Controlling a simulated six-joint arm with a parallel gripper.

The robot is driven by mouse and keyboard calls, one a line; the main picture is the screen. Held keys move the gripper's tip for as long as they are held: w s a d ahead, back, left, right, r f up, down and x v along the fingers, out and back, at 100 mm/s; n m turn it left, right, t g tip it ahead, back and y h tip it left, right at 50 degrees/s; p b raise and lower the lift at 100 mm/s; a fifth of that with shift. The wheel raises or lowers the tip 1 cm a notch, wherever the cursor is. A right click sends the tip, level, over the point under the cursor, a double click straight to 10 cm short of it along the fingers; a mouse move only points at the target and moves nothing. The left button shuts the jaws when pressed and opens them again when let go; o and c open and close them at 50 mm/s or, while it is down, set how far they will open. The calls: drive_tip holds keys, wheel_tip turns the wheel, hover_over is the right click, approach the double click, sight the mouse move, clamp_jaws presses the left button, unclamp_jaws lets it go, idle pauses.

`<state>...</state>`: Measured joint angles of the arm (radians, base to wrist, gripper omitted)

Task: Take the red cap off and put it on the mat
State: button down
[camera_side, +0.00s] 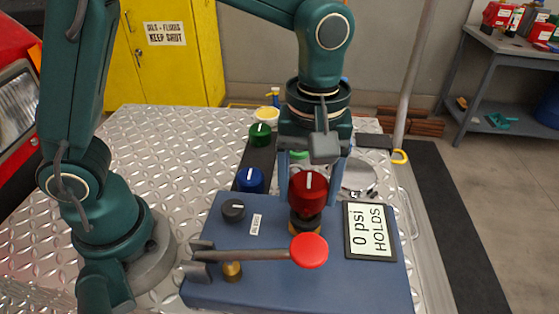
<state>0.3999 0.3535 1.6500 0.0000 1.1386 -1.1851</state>
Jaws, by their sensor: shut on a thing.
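The red cap (308,190), with a white line on its top, is between the fingers of my gripper (312,180). My gripper comes from above and is shut on the cap. The cap is upright directly over a black and brass fitting (305,222) on the blue pump box (225,275). I cannot tell whether it touches the fitting. A dark strip (258,160), which looks like the mat, lies behind the box. A green cap (260,134) and a blue cap (250,180) are on or beside it.
A lever with a round red knob (309,250) lies across the box front. A display (370,231) reads "0 psi HOLDS". A black knob (233,210) is at left. The metal table (180,150) is clear at left.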

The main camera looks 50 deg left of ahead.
sight(309, 181)
drive_tip(key=shift+r, duration=2.05)
